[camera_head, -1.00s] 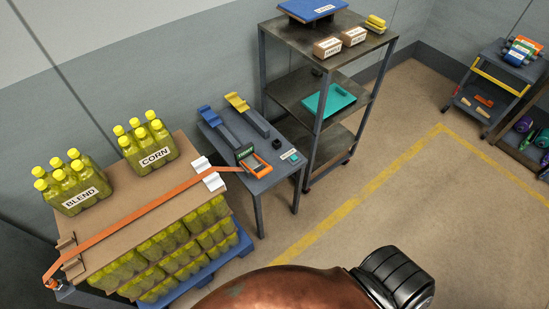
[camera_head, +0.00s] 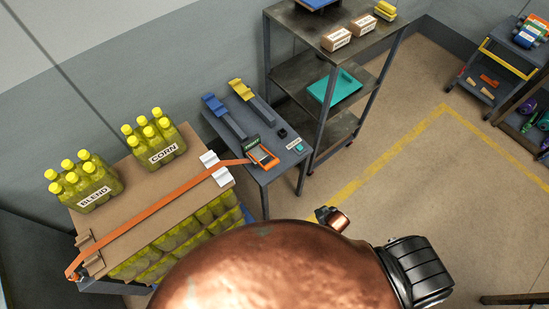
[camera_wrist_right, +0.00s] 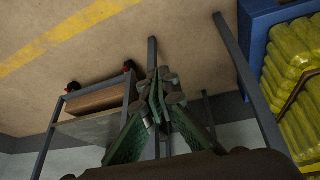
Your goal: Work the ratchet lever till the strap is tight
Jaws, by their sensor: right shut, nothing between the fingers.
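My right gripper (camera_wrist_right: 158,105) is shut and empty in the right wrist view, with green fingers and grey tips together. It is apart from the lever. In the head view my copper arm covers part of the stack's front. My left gripper is not in view.
Bottle packs marked BLEND (camera_head: 85,185) and CORN (camera_head: 153,140) stand on the cardboard. The small table (camera_head: 275,170) also holds a blue and a yellow bracket. A metal shelf rack (camera_head: 385,85) stands close to its right. Floor with a yellow line (camera_head: 395,150) is clear.

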